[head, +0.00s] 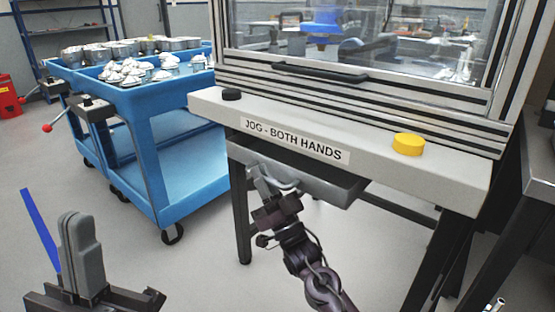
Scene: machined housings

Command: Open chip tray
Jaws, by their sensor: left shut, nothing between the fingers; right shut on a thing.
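The chip tray (325,182) is a grey shallow drawer under the front ledge of the machine. It sticks out a little below the ledge; how far it is pulled out is hard to tell. My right gripper (272,188) reaches up from below and is shut on the tray's front edge or handle at its left part, and the fingers partly hide the grip point. My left gripper (80,235) is shut and empty at the lower left, over open floor and well apart from the tray.
The machine's ledge (385,170) carries a "JOG - BOTH HANDS" label, a black button (231,94) and a yellow button (408,145). A blue cart (170,145) with metal housings stands at the left. Dark machine legs (243,220) flank the tray. The floor in front is clear.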

